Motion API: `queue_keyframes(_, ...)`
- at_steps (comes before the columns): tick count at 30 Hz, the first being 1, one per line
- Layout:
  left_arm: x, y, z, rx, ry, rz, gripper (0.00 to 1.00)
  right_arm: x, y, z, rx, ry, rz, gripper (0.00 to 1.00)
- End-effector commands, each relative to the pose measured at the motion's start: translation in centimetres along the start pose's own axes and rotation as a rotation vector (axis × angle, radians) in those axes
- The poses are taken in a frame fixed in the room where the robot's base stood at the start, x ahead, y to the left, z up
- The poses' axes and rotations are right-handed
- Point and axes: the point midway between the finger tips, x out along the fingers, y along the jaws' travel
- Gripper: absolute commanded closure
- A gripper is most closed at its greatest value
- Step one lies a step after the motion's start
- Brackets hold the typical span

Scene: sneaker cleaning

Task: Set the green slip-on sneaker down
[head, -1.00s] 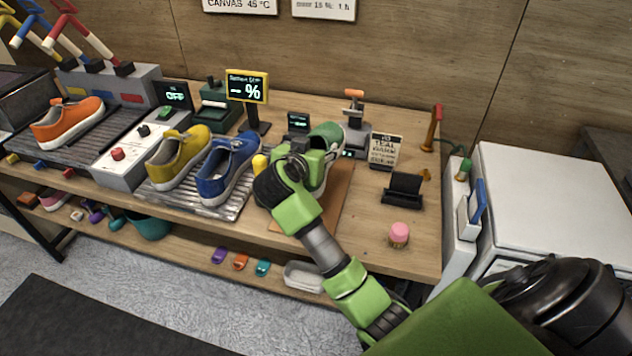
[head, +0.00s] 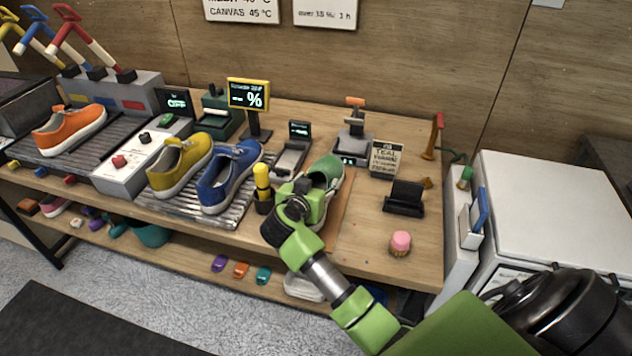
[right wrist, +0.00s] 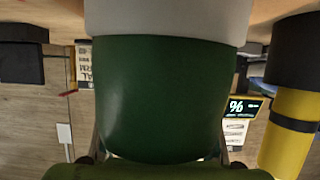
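The green slip-on sneaker (head: 327,170) with a white sole is over the brown mat (head: 342,222) near the table's front. My right gripper (head: 306,196) reaches it from the front and hides its near part. In the right wrist view, the sneaker's green upper (right wrist: 165,100) fills the middle, with its white sole at the top of the picture. The fingers (right wrist: 162,152) show at both sides of the upper and look shut on it. I cannot tell whether the sole touches the mat. My left gripper is not in view.
A yellow-and-black bottle-like item (head: 262,184) stands close left of the gripper. The blue sneaker (head: 229,174) and yellow sneaker (head: 180,164) are on a ribbed metal tray (head: 232,213).

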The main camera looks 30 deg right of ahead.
Motion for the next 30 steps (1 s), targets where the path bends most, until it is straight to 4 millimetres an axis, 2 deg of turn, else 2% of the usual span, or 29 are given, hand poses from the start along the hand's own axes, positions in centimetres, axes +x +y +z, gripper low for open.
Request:
queue_keyframes(12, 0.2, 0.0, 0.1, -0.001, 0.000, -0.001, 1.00, -0.1, -0.1, -0.2, 0.002, 0.001, -0.002, 0.32)
queue_keyframes(14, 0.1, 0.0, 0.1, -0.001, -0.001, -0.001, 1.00, -0.6, -0.1, -0.2, 0.001, 0.000, -0.003, 0.32)
queue_keyframes(17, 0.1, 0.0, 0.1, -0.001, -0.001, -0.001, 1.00, -2.1, -0.2, -0.2, 0.002, 0.000, -0.005, 0.32)
queue_keyframes(27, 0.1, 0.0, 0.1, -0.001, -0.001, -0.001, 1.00, -9.2, -0.1, -0.1, 0.003, -0.003, -0.003, 0.32)
queue_keyframes(30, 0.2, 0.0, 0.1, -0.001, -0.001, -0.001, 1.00, -10.7, -0.1, -0.1, 0.003, -0.001, -0.002, 0.32)
